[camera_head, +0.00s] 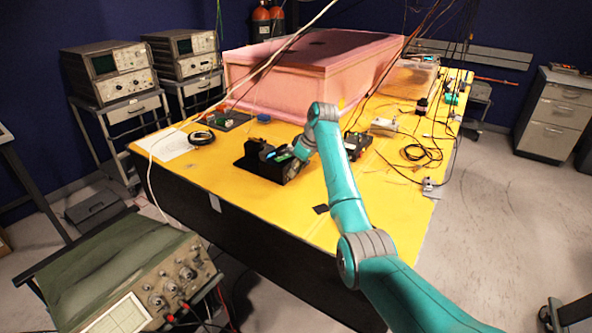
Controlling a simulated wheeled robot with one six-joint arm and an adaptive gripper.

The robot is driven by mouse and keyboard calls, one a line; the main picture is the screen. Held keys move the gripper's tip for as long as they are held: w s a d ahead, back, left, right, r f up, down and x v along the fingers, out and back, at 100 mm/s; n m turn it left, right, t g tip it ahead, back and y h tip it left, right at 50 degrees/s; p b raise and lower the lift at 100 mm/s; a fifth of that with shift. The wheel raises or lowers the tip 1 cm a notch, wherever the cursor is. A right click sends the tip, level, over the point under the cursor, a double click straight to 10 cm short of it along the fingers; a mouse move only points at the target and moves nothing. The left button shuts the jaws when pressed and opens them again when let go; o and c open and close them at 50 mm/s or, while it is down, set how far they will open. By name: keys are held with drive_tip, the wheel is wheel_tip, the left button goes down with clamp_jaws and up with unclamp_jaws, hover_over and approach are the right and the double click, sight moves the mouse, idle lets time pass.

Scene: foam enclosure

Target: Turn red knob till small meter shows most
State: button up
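My teal arm reaches over the yellow table (375,185), and my gripper (287,158) is low at a black box-like device (254,160) near the table's front left. The gripper overlaps the device in the picture. I cannot tell if they touch or if the fingers are open or shut. A small blue and green patch shows by the gripper. I cannot make out a red knob or a small meter; they may be hidden by the gripper or too small. A second black device (355,143) with greenish parts stands just right of my forearm.
A large pink foam box (310,68) fills the back of the table. Black cable coils (420,153) lie at the right, and a coiled cable (201,137) and white paper (172,146) at the left. An oscilloscope (150,290) stands at the lower left. The table's front right is mostly clear.

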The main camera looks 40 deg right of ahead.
drive_tip(key=o, duration=0.4)
drive_tip(key=shift+o, duration=0.2)
drive_tip(key=v, duration=1.2)
